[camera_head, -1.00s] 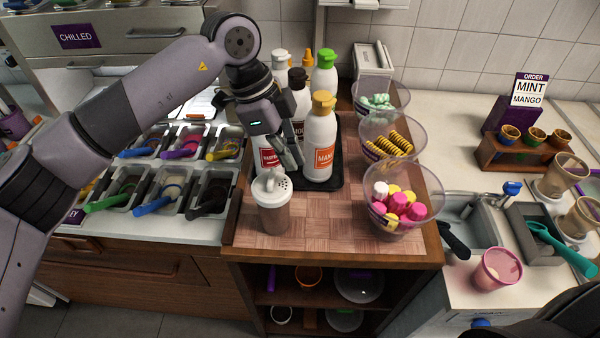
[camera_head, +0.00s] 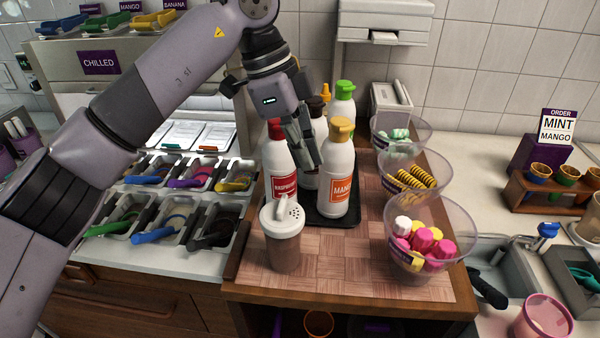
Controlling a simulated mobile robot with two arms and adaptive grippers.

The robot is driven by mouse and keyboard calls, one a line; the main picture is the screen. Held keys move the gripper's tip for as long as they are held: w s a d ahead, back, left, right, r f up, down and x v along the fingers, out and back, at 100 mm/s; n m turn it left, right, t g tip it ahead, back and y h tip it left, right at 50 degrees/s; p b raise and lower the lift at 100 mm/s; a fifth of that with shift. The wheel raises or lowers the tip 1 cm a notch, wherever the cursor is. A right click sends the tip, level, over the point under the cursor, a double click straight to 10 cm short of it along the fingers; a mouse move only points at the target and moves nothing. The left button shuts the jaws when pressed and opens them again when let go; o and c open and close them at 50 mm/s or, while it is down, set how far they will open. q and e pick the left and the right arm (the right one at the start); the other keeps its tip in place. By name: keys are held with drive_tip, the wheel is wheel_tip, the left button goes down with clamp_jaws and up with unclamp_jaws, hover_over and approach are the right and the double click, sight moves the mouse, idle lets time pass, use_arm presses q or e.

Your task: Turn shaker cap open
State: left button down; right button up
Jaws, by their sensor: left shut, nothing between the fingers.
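The shaker (camera_head: 284,252) stands upright at the front left of the wooden board. It has a clear body with brown contents and a white cap (camera_head: 282,217) with small holes on its right part and a raised tab. My left gripper (camera_head: 317,170) is shut and empty. It points down among the bottles, behind and above the shaker, apart from its cap. My right gripper does not show.
A red-capped raspberry bottle (camera_head: 281,165) and a yellow-capped mango bottle (camera_head: 337,178) stand on a black tray (camera_head: 330,221) close to my left gripper. Clear bowls (camera_head: 452,262) of toppings line the right side. The board's front middle (camera_head: 350,270) is clear.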

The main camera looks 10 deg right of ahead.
sight(282, 206)
use_arm(q)
drive_tip(key=p+x, duration=0.2)
drive_tip(key=x, duration=0.7)
drive_tip(key=a, duration=0.1)
drive_tip(key=w+a, duration=0.1)
drive_tip(key=a, duration=0.1)
drive_tip(key=shift+w+a+r+p, duration=0.15)
drive_tip(key=shift+w+a+p, duration=0.2)
drive_tip(key=shift+a+p, duration=0.05)
drive_tip(key=shift+d, duration=0.1)
